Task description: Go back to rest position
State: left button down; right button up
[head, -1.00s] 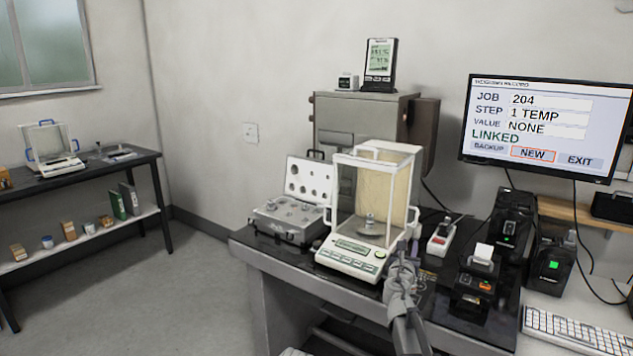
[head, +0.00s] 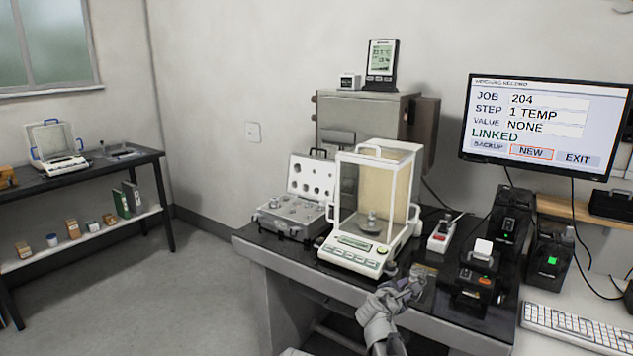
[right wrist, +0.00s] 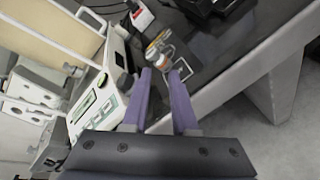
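My right gripper (head: 411,283) is low in front of the weighing balance (head: 347,262), over the front edge of the dark table. In the right wrist view its two purple fingers (right wrist: 166,88) stand apart with a gap between them, and I see nothing held. The balance has a glass draft shield, and a metal weight (head: 371,222) stands on its pan. The balance also shows at the left of the right wrist view (right wrist: 108,106). My left gripper is not in view.
An open weight case (head: 283,228) stands left of the balance. A red-and-white device (head: 438,238) and black printers (head: 474,292) stand to its right. Small items (right wrist: 163,50) lie on the table beyond my right fingertips. A monitor (head: 545,122) hangs above. The floor at left is clear.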

jog(key=s+a+f+m+g+y, duration=0.2)
jog(key=s+a+f+m+g, duration=0.3)
jog(key=s, duration=0.6)
jog(key=s+a+f+m+g+y, duration=0.3)
jog(key=s+a+f+m, duration=0.2)
jog(key=s+a, duration=0.4)
jog(key=s+a+f+m+g+y, duration=0.2)
jog(key=s+a+f+m+g, duration=0.25)
jog(key=s, duration=0.75)
notch_tip(320, 180, up, 16)
jog(key=p, duration=1.5)
jog(key=shift+w+f+t+p, duration=0.15)
jog(key=shift+w+t+p, duration=0.2)
jog(key=shift+t+p, duration=0.1)
